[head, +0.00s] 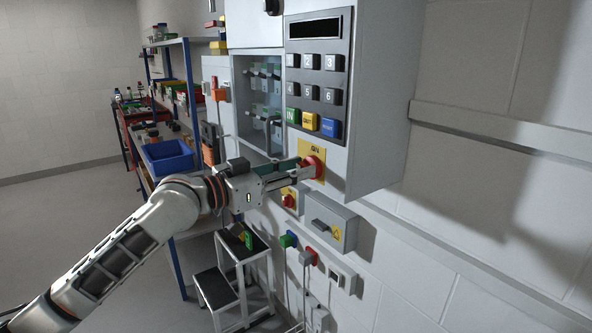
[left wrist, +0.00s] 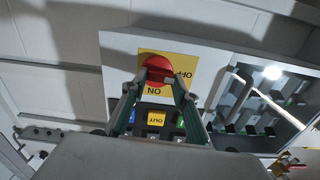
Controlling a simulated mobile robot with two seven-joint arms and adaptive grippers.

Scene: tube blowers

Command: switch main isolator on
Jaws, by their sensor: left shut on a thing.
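The main isolator is a red rotary knob (head: 316,166) on a yellow plate (head: 312,147), low on the front of the grey cabinet. The letters ON show above the knob in the head view. In the left wrist view the red knob (left wrist: 158,67) sits on the yellow plate (left wrist: 184,62), with ON below it and OFF to its right. My left gripper (head: 304,169) reaches in from the left and is shut on the knob's handle. Its two fingers (left wrist: 159,82) lie on either side of the handle and hide part of it. My right gripper is not in view.
A keypad (head: 317,78) with coloured keys is above the knob. A glass-fronted compartment (head: 258,102) is to its left. A smaller red knob (head: 289,200) and a grey box (head: 331,220) are below. Shelving with a blue bin (head: 167,158) and a step stool (head: 222,285) stand left.

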